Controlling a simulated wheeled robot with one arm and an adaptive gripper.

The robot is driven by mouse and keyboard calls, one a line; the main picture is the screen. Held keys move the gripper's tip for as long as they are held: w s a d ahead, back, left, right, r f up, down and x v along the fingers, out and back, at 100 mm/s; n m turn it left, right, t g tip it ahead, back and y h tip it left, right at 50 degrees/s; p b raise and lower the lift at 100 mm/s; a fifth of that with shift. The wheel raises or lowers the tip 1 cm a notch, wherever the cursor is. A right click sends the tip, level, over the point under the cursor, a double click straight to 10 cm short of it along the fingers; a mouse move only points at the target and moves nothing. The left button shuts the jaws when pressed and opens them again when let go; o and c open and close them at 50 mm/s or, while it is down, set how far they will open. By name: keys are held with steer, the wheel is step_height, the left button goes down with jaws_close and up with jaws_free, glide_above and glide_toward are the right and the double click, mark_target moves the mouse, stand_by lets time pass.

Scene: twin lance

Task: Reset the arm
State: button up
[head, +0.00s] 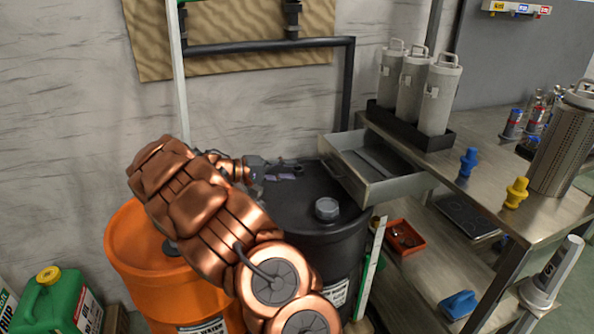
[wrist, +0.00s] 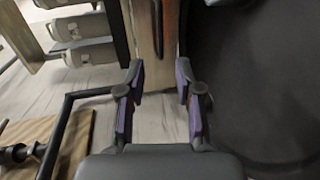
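My copper-coloured arm (head: 205,215) reaches up and over from the bottom of the head view. Its gripper (head: 290,174) is small there, in front of the wall and over the far edge of the black drum (head: 290,215). In the wrist view my gripper (wrist: 160,98) shows two dark, purple-edged fingers set apart. No object shows held between them; a wooden strip and pale wall lie beyond the gap. The gripper is open.
An orange drum (head: 125,240) stands under my arm. An open metal drawer (head: 365,180) juts from the workbench (head: 490,190), close right of the gripper. Grey canisters (head: 435,95) stand on the bench. A dark pipe (head: 270,43) runs along the wall. A green jerrycan (head: 55,300) stands lower left.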

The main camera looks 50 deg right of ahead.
stand_by(0.7)
steer(key=s+a+f+n+t+y, duration=0.2)
steer(key=s+a+y, duration=0.2)
steer(key=s+a, duration=0.7)
steer(key=s+a+f+n+t+y, duration=0.1)
steer(key=s+a+n+t+y, duration=0.3)
steer(key=a, duration=1.3)
steer(key=s+a+f+n+y, duration=0.15)
steer(key=s+a+y, duration=0.5)
steer(key=a, duration=0.75)
step_height(320, 180, up, 20)
steer(key=s+t+h+p, duration=0.1)
steer(key=s+p, duration=0.1)
steer(key=p, duration=1.7)
steer(key=shift+a+m, duration=0.15)
steer(key=shift+m, duration=0.2)
steer(key=shift+f+h, duration=0.15)
steer(key=shift+h, duration=0.1)
